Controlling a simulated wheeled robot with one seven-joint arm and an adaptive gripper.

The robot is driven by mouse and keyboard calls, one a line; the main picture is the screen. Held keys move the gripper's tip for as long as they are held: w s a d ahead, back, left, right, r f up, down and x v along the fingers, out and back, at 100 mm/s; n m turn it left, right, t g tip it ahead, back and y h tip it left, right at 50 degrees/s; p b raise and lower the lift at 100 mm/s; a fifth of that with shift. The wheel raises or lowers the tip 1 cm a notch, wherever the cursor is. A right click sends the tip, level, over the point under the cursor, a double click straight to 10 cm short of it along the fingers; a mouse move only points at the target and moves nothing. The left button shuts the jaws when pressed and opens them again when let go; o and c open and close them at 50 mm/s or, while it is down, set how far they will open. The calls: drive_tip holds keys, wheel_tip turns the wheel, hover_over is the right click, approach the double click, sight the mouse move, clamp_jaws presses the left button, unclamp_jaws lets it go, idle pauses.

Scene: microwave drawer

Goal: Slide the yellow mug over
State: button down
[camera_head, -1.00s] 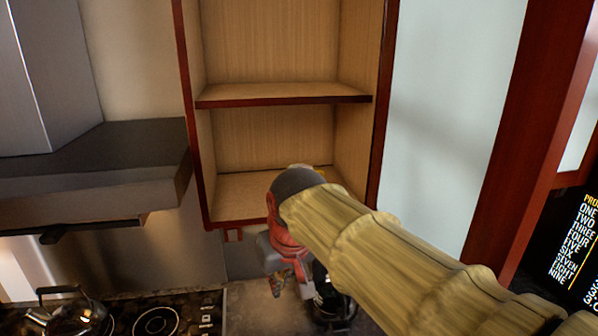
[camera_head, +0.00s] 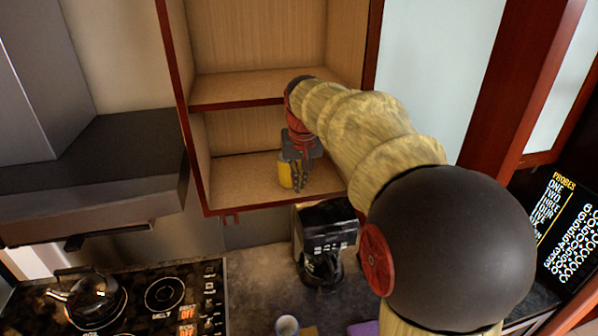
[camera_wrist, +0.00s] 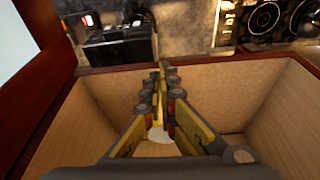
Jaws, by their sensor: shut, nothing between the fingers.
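The yellow mug (camera_head: 285,171) stands on the lower shelf (camera_head: 237,181) of the open wooden cabinet, in the head view. My gripper (camera_head: 299,188) is at the mug's right side, in front of the shelf, pointing down. It covers part of the mug, and I cannot tell whether they touch. In the wrist view my gripper (camera_wrist: 167,75) has its fingertips together with nothing between them. A pale round patch (camera_wrist: 160,134) and some yellow show behind the fingers there; the mug is mostly hidden.
An upper shelf (camera_head: 245,84) lies above the mug, and red cabinet edges frame both sides. The lower shelf is bare to the mug's left. Below are a black coffee maker (camera_head: 325,240), a white cup (camera_head: 287,326), and a stove with a kettle (camera_head: 95,294).

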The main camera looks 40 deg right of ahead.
sight(283, 169)
drive_tip(key=w+f, duration=0.1)
drive_tip(key=w+d+f+p, duration=0.1)
drive_tip(key=f, duration=0.1)
drive_tip(key=w+d+f+p, duration=0.1)
drive_tip(key=w+f, duration=0.1)
drive_tip(key=shift+d, duration=0.2)
drive_tip(key=shift+w+d, duration=0.15)
drive_tip(key=shift+w, duration=0.2)
drive_tip(key=shift+w, duration=0.1)
drive_tip(key=shift+w+d+p, duration=0.2)
drive_tip(key=shift+w+d, duration=0.25)
drive_tip(key=shift+w, duration=0.25)
drive_tip(key=shift+w+d+p, duration=0.2)
drive_tip(key=shift+w+d, duration=0.2)
drive_tip(key=shift+w, duration=0.3)
drive_tip(key=shift+s, duration=0.1)
drive_tip(key=shift+a, duration=0.1)
